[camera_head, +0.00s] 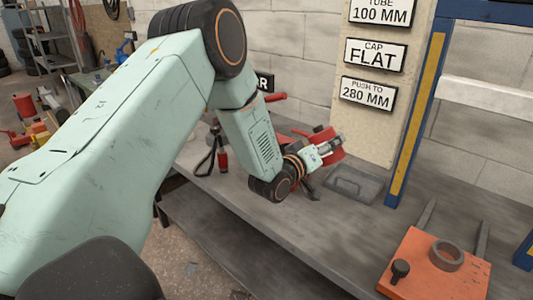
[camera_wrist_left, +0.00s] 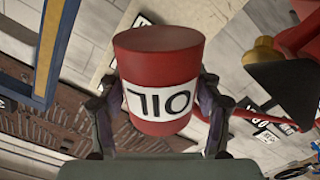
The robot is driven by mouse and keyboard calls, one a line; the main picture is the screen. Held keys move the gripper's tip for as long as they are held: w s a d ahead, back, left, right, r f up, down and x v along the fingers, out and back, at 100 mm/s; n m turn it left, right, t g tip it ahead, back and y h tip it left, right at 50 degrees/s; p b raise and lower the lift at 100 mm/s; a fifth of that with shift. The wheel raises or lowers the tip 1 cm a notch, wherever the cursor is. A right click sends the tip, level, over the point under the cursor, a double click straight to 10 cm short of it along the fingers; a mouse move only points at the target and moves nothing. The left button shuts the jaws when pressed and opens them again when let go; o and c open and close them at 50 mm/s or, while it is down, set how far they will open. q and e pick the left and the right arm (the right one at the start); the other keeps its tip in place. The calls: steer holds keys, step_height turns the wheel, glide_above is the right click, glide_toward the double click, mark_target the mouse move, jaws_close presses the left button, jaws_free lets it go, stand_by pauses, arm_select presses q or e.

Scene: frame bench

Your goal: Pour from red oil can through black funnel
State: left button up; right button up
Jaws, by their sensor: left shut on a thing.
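The red oil can (camera_head: 333,137) is between the fingers of my left gripper (camera_head: 326,149), over the bench. In the left wrist view the can (camera_wrist_left: 158,70) fills the middle, its white OIL label upside down in the picture. The fingers of my left gripper (camera_wrist_left: 160,112) close on its two sides. I cannot make out the funnel in the head view, where my arm covers part of the bench. My right gripper is not in view.
A grey tray (camera_head: 355,185) lies on the bench right of the can. A blue and yellow post (camera_head: 412,120) stands beyond it. An orange plate with a grey ring (camera_head: 446,256) is at front right. A black stand (camera_head: 207,158) is left of my wrist. The front bench middle is clear.

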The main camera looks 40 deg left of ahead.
arm_select(q)
steer(key=shift+f+m, duration=0.3)
steer(key=shift+m, duration=0.1)
steer(key=shift+a+f+m, duration=0.1)
steer(key=shift+f+m, duration=0.25)
steer(key=shift+m, duration=0.05)
steer(key=shift+f+b, duration=0.15)
steer(key=shift+b, duration=0.2)
steer(key=shift+f+m, duration=0.1)
steer(key=shift+m, duration=0.2)
steer(key=shift+f, duration=0.15)
steer(key=shift+a, duration=0.1)
steer(key=shift+a+m, duration=0.1)
steer(key=shift+m, duration=0.6)
